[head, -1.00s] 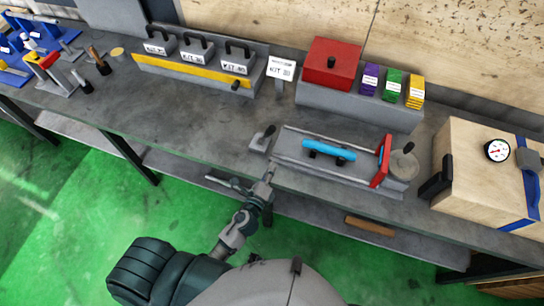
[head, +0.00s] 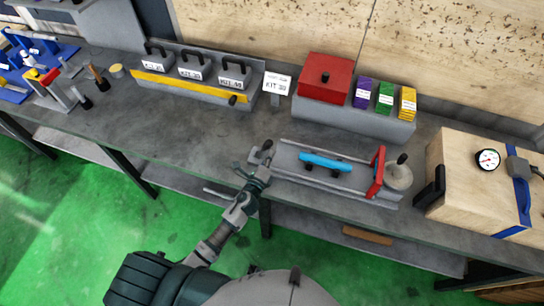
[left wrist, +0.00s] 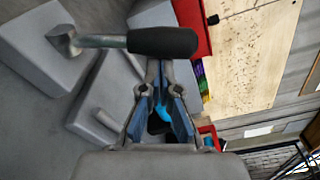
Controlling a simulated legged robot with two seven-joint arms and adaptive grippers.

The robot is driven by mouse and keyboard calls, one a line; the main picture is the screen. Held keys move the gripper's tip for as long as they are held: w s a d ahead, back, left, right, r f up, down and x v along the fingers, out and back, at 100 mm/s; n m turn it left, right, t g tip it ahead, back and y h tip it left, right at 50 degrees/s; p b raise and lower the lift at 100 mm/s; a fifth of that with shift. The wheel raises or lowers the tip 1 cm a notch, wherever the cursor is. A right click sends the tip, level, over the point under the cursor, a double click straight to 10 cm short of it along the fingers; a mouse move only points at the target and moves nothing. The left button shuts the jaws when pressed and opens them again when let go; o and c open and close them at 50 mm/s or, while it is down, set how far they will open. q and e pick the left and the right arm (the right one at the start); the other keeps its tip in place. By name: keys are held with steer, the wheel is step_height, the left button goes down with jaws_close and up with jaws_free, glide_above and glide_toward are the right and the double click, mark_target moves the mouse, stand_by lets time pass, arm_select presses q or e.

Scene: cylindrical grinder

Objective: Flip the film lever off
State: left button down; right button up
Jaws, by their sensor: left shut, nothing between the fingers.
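The lever (head: 267,146) is a small one with a dark grip, on a grey base at the left end of the bench fixture. In the left wrist view its black grip (left wrist: 162,42) lies across the picture on a grey metal arm from a hub on a grey block. My left gripper (head: 263,167) is shut and empty, right at the lever. In the left wrist view the fingertips (left wrist: 161,66) end just below the grip; whether they touch it I cannot tell. My right gripper is not in view.
The fixture (head: 340,183) carries a blue bar (head: 325,163) and a red upright plate (head: 377,172). A wooden box with a gauge (head: 488,160) stands at the right. A red box (head: 325,82) and kit blocks stand behind. Bench left of the lever is clear.

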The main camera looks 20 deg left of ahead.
mark_target(265, 146)
arm_select(q)
steer(key=shift+a+r+n, duration=0.2)
steer(key=shift+n, duration=0.1)
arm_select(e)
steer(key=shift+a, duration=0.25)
arm_select(q)
steer(key=shift+r, duration=0.1)
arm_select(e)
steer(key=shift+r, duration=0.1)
arm_select(q)
steer(key=shift+a+r+n+p, duration=0.3)
steer(key=shift+a+r+n, duration=0.25)
steer(key=shift+n, duration=0.45)
steer(key=shift+a+r+n, duration=0.15)
steer(key=shift+a+n, duration=0.6)
steer(key=shift+n, duration=0.05)
steer(key=shift+w+a+n+t+p, duration=0.1)
steer(key=shift+a+n+t+p, duration=0.4)
steer(key=shift+a+n, duration=2.35)
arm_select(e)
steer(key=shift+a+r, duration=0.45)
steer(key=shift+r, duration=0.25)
arm_select(q)
steer(key=shift+a+n, duration=0.1)
steer(key=shift+n, duration=0.35)
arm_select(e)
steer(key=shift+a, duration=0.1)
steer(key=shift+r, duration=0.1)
